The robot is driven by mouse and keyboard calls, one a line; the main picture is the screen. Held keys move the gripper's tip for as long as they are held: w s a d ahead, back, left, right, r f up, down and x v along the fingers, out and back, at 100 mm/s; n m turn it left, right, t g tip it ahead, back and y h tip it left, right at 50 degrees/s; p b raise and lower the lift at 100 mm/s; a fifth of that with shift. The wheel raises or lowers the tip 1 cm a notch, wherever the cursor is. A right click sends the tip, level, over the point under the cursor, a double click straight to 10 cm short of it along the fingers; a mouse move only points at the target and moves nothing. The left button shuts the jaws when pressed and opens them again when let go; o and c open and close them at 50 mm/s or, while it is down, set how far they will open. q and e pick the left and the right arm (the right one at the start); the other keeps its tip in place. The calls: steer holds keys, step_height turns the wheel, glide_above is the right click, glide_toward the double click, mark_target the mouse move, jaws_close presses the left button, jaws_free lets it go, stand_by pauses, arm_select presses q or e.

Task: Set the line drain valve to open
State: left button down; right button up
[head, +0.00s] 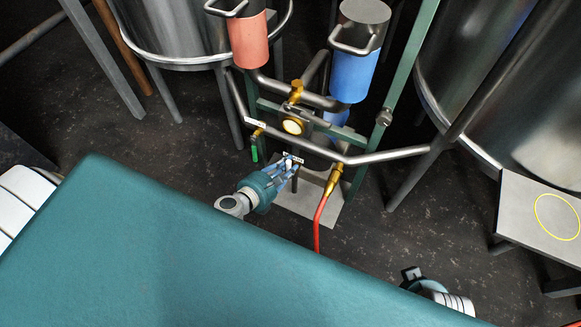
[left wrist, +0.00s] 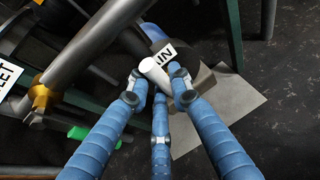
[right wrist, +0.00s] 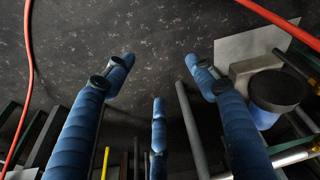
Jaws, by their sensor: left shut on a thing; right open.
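The line drain valve shows as a white handle (left wrist: 155,72) in the left wrist view, beside a label ending in "IN" (left wrist: 164,58). In the head view the white handle (head: 288,163) is small, below the pipework of the stand. My left gripper (head: 284,170) reaches in from below with its blue fingers closed around the handle; the fingers also show in the left wrist view (left wrist: 158,88). The valve body is mostly hidden behind the fingers, and its exact setting cannot be read. My right gripper (right wrist: 160,82) is open and empty, over the dark floor.
A green-handled valve (head: 254,152) hangs left of the drain valve. A red canister (head: 249,40) and a blue canister (head: 354,75) stand above. A grey bench (head: 520,200) is at right.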

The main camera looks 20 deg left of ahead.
arm_select(q)
steer(key=shift+s+f, duration=0.15)
steer(key=shift+f, duration=0.05)
steer(key=shift+a, duration=0.1)
stand_by(0.4)
steer(key=c, duration=1.6)
jaws_free()
steer(key=shift+o, duration=0.2)
steer(key=shift+r, duration=0.1)
steer(key=v, duration=1.2)
steer(key=shift+a, duration=0.15)
